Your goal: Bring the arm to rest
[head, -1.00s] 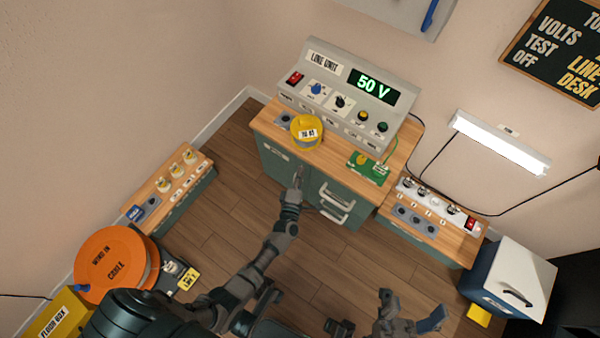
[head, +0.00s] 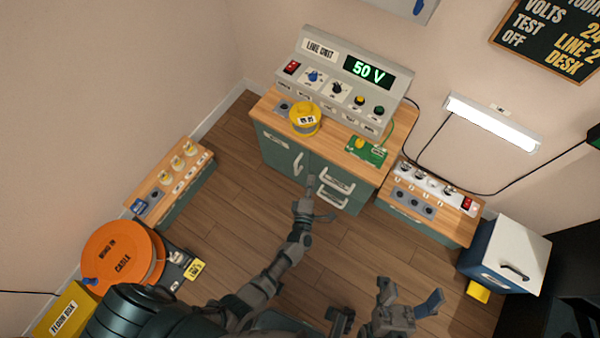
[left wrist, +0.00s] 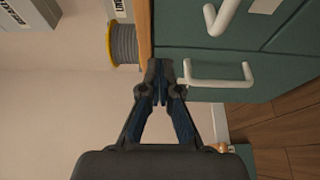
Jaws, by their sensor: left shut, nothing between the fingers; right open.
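My left gripper (head: 311,186) is shut and empty in front of the green cabinet (head: 275,150), near its door handle and drawer handles. In the left wrist view its fingertips (left wrist: 165,75) are together, close in the picture to a white handle (left wrist: 218,82); I cannot tell whether they touch it. My left arm (head: 285,262) reaches up from the lower left. My right gripper (head: 385,290) is open and empty at the bottom of the head view, over the floor.
The line unit (head: 342,82) reads 50 V on the cabinet, with a yellow reel (head: 304,122) and a green board (head: 366,151) before it. Low benches stand left (head: 172,180) and right (head: 430,212). An orange cable reel (head: 112,258) stands lower left. The wooden floor (head: 225,215) between is clear.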

